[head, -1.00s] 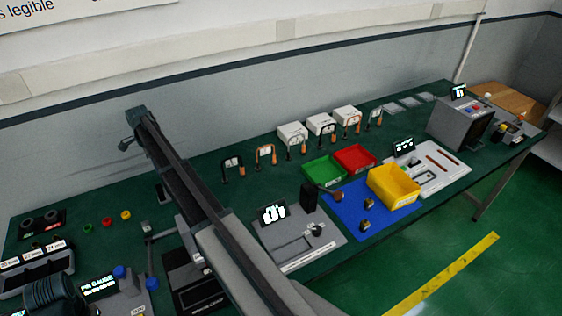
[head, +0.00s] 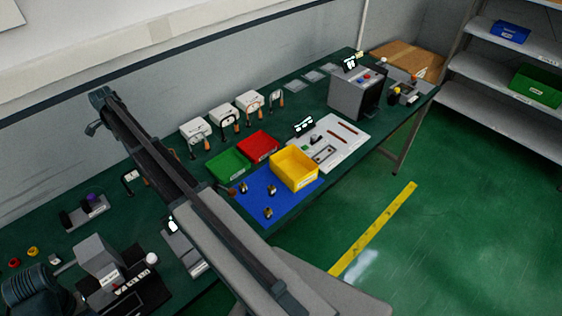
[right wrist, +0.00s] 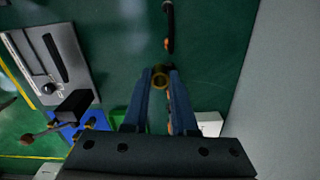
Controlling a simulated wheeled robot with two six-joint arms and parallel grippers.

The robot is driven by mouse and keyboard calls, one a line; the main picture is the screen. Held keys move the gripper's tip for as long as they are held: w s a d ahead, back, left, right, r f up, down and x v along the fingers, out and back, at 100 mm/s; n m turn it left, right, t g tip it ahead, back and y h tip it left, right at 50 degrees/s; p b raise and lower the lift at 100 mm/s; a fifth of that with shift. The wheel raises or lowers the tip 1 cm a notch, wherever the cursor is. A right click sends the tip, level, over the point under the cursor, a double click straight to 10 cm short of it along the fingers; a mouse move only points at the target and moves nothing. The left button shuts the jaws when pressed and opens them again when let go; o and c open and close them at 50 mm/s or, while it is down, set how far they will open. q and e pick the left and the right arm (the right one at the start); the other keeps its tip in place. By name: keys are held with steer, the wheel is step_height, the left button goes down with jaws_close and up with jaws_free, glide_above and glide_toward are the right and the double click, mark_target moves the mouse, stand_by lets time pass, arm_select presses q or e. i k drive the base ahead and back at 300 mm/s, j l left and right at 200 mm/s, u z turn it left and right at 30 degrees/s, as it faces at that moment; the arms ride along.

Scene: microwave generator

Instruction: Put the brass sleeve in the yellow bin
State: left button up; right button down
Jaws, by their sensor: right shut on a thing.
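A brass sleeve (right wrist: 159,79) shows in the right wrist view as a ring between the blue fingertips. My right gripper (right wrist: 160,88) is shut on it, with the sleeve's round opening visible. The gripper is over the green bench, close to the grey wall. In the head view my arm crosses the picture, and I cannot make out the gripper or the sleeve there. The yellow bin (head: 301,181) stands on the blue mat's right part, well to the right of the arm's far end. My left gripper is not in view.
The blue mat (head: 250,204) holds small brass-coloured pieces (head: 268,212). Green (head: 228,166) and red (head: 260,146) bins stand behind it. A white tray (head: 343,134) and a grey machine (head: 352,98) lie farther right. Hand tools and white boxes (head: 222,118) line the back.

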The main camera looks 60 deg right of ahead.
mark_target(293, 173)
steer(key=k+l+z, duration=0.15)
steer(key=l+z, duration=0.15)
steer(key=l, duration=0.75)
steer(key=k+l+z, duration=0.1)
steer(key=l+z, duration=0.25)
steer(key=l, duration=0.75)
